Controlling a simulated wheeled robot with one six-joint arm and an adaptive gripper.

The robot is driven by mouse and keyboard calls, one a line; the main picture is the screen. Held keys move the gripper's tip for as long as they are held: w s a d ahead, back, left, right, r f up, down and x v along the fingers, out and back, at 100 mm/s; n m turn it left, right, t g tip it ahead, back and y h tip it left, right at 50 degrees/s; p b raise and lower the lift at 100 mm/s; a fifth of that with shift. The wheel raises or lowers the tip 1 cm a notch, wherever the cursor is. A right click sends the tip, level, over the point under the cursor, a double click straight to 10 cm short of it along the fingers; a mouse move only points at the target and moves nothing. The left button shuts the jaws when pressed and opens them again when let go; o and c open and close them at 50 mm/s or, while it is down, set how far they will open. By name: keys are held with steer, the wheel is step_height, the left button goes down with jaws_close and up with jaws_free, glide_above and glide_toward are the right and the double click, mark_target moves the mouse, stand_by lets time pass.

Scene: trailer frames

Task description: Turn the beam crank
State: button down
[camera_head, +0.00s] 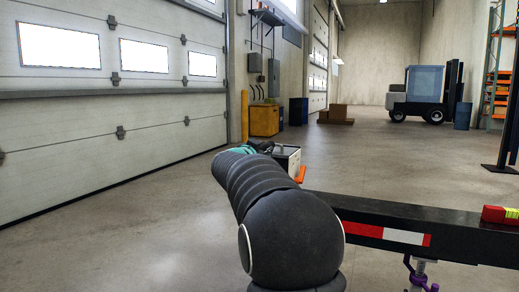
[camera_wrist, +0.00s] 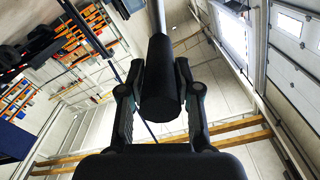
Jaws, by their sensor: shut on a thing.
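The crank's black cylindrical handle (camera_wrist: 160,88) shows in the middle of the wrist view, with a thin grey rod (camera_wrist: 160,18) running from its far end. My gripper (camera_wrist: 158,72) has a finger on each side of the handle and is shut on it. In the head view, a black beam (camera_head: 470,236) with a red and white strip (camera_head: 385,233) runs across the lower right. My dark arm covers the beam's left part and hides most of the gripper. I cannot make out the handle in the head view.
A purple-and-grey fitting (camera_head: 421,275) sits under the beam, and a red-and-yellow level (camera_head: 500,215) lies on it. A white box (camera_head: 288,157) stands beyond my arm. A large panelled door (camera_head: 110,110) is on the left. The concrete floor on the left is clear.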

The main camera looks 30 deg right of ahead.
steer(key=shift+f, duration=0.2)
steer(key=c, duration=0.8)
jaws_free()
steer(key=shift+r, duration=0.1)
steer(key=shift+s+a, duration=0.1)
steer(key=shift+a, duration=0.15)
steer(key=v, duration=1.1)
steer(key=shift+a, duration=0.2)
steer(key=shift+s, duration=0.1)
